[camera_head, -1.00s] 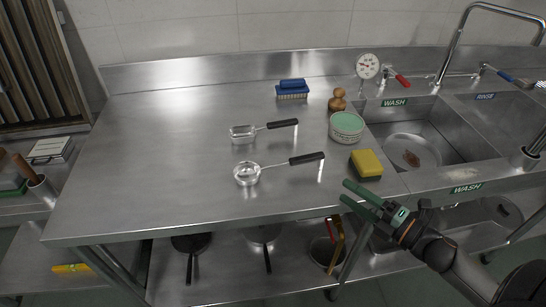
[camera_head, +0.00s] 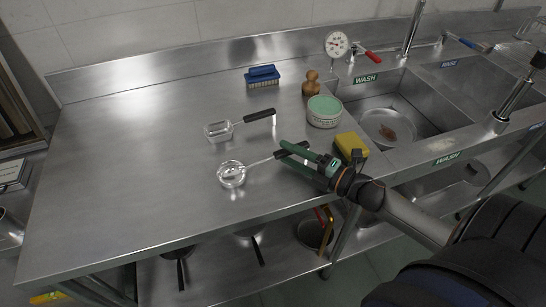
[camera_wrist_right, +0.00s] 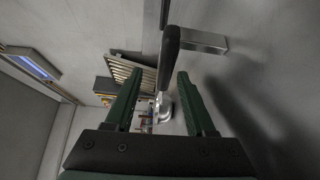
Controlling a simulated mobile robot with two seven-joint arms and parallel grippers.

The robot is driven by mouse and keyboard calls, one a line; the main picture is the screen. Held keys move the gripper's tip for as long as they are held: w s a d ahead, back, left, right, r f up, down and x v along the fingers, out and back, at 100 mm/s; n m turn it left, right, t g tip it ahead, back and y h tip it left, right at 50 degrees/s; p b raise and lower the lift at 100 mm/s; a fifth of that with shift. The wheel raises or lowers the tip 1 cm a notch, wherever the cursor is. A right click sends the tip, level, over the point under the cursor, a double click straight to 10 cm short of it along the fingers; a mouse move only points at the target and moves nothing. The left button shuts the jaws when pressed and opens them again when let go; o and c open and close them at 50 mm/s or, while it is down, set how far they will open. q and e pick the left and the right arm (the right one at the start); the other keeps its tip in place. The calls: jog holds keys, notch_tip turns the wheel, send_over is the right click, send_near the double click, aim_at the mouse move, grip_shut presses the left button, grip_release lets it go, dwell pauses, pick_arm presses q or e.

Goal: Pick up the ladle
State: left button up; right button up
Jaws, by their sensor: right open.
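The ladle, with a round shiny metal bowl (camera_head: 231,174), lies on the steel counter (camera_head: 130,170), its thin shaft reaching right to a black handle. My right gripper (camera_head: 282,151), with green fingers, is open at the handle end, which it partly hides. In the right wrist view the black handle (camera_wrist_right: 169,52) shows between the two spread fingers, apart from both, with the bowl (camera_wrist_right: 163,108) beyond. My left gripper is not in view.
A rectangular scoop (camera_head: 218,131) with a black handle lies just behind the ladle. A yellow sponge (camera_head: 351,147), green-topped tin (camera_head: 324,111), wooden item (camera_head: 311,84) and blue brush (camera_head: 262,76) stand around. The sink (camera_head: 385,105) is at right; the counter's left side is clear.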

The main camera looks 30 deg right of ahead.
aim_at(280, 150)
jog(key=shift+f+x, duration=0.15)
jog(key=shift+x, duration=1.35)
jog(key=shift+f+x, duration=0.15)
jog(key=shift+x, duration=1.35)
jog(key=shift+d, duration=0.1)
jog(key=shift+c, duration=0.3)
grip_shut()
